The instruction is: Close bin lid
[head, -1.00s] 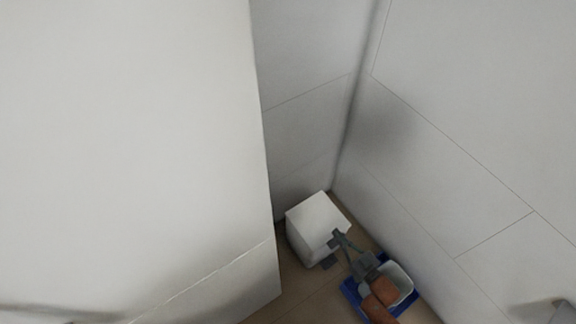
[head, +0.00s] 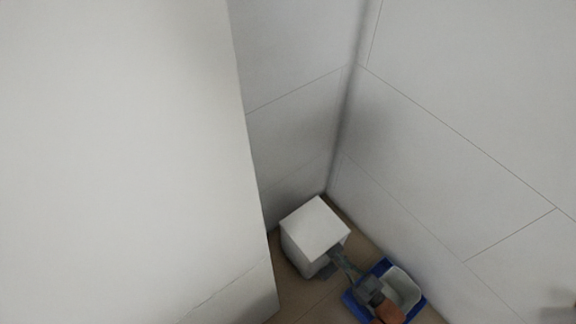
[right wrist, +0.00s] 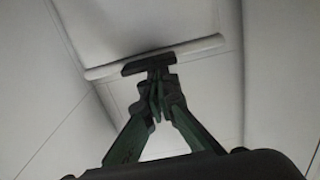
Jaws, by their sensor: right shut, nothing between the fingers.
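The white bin (head: 316,226) stands on the floor in the corner, in the head view. Its top looks flat and covered, with no opening showing, so the lid seems to lie down on it. My right gripper (head: 333,262) is at the bin's near right side, below the top edge. In the right wrist view my right gripper (right wrist: 155,80) is shut and empty, its fingertips together in front of a pale rounded edge (right wrist: 195,47). Whether they touch it I cannot tell. My left gripper is not in view.
A blue tray (head: 352,304) holding a white container (head: 409,286) is on the floor right of the bin, partly behind my right arm. A large white panel (head: 120,150) fills the left. White walls (head: 460,150) close in behind and right. Some brown floor (head: 300,299) is bare.

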